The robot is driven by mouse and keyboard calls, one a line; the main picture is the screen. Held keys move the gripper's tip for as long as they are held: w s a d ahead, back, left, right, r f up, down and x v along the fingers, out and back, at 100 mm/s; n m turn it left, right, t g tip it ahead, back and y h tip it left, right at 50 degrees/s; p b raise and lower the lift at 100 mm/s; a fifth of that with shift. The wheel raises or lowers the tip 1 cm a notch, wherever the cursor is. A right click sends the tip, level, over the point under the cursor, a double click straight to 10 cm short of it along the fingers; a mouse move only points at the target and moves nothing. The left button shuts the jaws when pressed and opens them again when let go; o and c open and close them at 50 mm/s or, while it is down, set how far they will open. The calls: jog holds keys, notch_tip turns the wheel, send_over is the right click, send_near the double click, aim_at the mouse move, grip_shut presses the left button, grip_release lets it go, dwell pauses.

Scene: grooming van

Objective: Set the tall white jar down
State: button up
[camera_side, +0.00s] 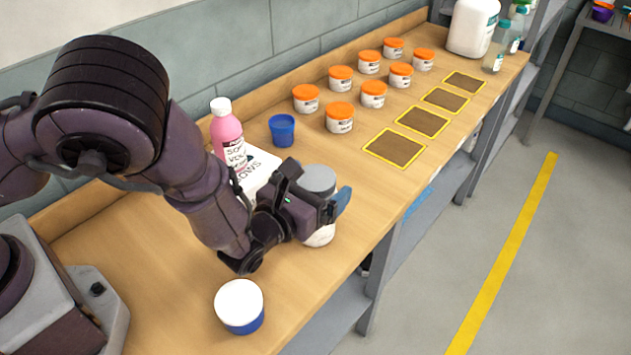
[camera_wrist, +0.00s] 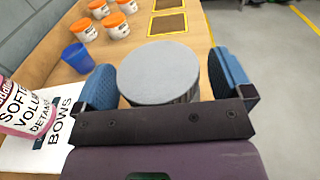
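The tall white jar (camera_side: 320,238) has a grey lid (camera_side: 318,180) and stands upright between the fingers of my gripper (camera_side: 316,203). In the wrist view its round lid (camera_wrist: 158,70) fills the space between my gripper's two blue pads (camera_wrist: 164,82). My fingers hide part of the jar's body.
A pink bottle (camera_side: 227,130), a white printed sheet (camera_side: 258,168) and a blue cup (camera_side: 282,130) are behind my gripper. A white-lidded blue tub (camera_side: 239,306) stands in front. Several orange-lidded jars (camera_side: 340,117) and yellow-edged brown squares (camera_side: 395,148) lie farther along. The bench's open edge is at right.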

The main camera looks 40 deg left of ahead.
jog(key=shift+r, duration=0.1)
jog(key=shift+s+r, duration=0.1)
jog(key=shift+s, duration=0.05)
jog(key=s, duration=1.2)
jog(key=s+a+r+n+g+y, duration=0.2)
jog(key=a+r+n+g+y, duration=1.1)
jog(key=a+n, duration=0.5)
jog(key=s+a+r+n+g+h, duration=0.2)
jog(key=s+r+n+g+h, duration=0.15)
jog(key=s+n+h, duration=0.4)
jog(key=s+d+r+n+t+h, duration=0.2)
jog(key=d+r+n+t+h, duration=0.1)
jog(key=r+n+h, duration=0.3)
notch_tip(320, 180, up, 2)
jog(key=n+t, duration=0.1)
jog(key=n, duration=0.2)
jog(key=shift+s+d+n+t+h, duration=0.25)
jog(key=shift+s+n+t+h, duration=0.05)
jog(key=shift+n+t+h, duration=0.05)
